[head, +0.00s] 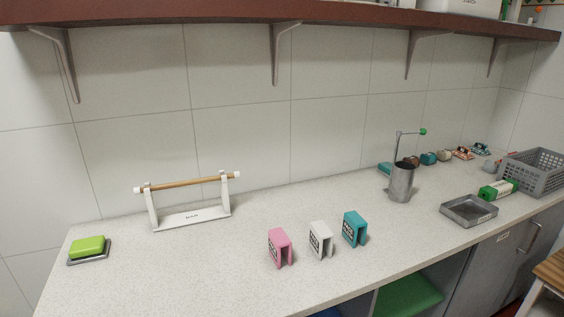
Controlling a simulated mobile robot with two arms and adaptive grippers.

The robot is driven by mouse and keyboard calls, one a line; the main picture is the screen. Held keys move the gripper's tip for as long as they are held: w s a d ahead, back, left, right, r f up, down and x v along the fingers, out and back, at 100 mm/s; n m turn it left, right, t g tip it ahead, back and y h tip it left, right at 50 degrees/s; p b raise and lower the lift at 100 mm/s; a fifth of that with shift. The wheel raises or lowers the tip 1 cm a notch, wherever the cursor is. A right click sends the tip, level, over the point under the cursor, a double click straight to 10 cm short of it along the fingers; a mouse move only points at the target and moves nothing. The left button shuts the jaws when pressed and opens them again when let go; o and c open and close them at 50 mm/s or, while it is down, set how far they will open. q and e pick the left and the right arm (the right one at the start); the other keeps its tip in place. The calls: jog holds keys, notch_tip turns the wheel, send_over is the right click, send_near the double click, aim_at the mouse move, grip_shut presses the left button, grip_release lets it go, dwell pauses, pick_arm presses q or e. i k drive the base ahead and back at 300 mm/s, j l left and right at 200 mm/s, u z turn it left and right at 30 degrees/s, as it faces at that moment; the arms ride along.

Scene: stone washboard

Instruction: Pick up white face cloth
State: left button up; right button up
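A white folded cloth (320,240) stands upright on the speckled stone counter (180,285), with a dark label patch on its left face. It stands between a pink folded cloth (279,247) on its left and a teal folded cloth (355,229) on its right, with gaps between them. All three have an upside-down U shape, open at the bottom. Neither of my grippers shows in the head view.
A white rack with a wooden bar (190,184) stands at the back left, and a green sponge (87,245) on a dish at the far left. A metal cup (401,182), grey tray (468,211) and grey basket (534,172) are on the right. A brown shelf (300,14) overhangs. The counter front is clear.

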aim_at(322, 237)
jog(key=i+l+u, duration=0.2)
jog(key=l, duration=0.15)
jog(key=l+u, duration=0.2)
jog(key=l, duration=0.2)
jog(key=i+l+u, duration=0.2)
jog(key=l, duration=0.2)
jog(key=k, duration=0.1)
